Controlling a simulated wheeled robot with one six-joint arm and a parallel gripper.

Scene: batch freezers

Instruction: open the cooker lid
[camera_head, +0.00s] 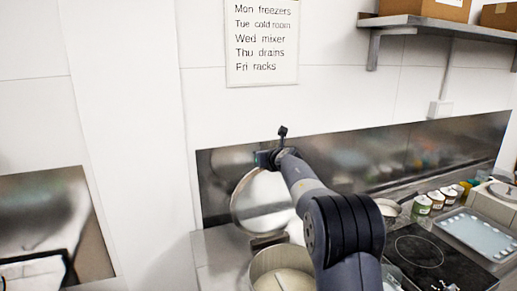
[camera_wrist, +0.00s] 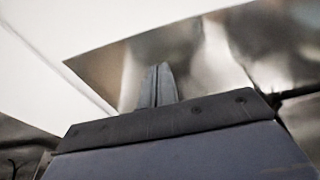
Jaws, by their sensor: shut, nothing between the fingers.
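The cooker (camera_head: 283,272) is a round pale pot on the counter, low in the middle of the head view; my arm hides its right side. Its round metal lid (camera_head: 258,205) stands raised, nearly upright, behind the pot and in front of the steel backsplash. My arm covers part of the lid's right side. My gripper (camera_head: 263,158) is at the lid's upper edge; whether it touches the lid cannot be told. In the wrist view its two fingers (camera_wrist: 157,85) are together and empty, pointing toward the backsplash. The lid cannot be made out clearly there.
A steel backsplash (camera_head: 430,145) runs along the wall behind the counter. To the right are a black hob (camera_head: 425,255), a small pan (camera_head: 388,208), several jars (camera_head: 422,205) and a light blue tray (camera_head: 472,233). A shelf (camera_head: 430,22) with boxes hangs above.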

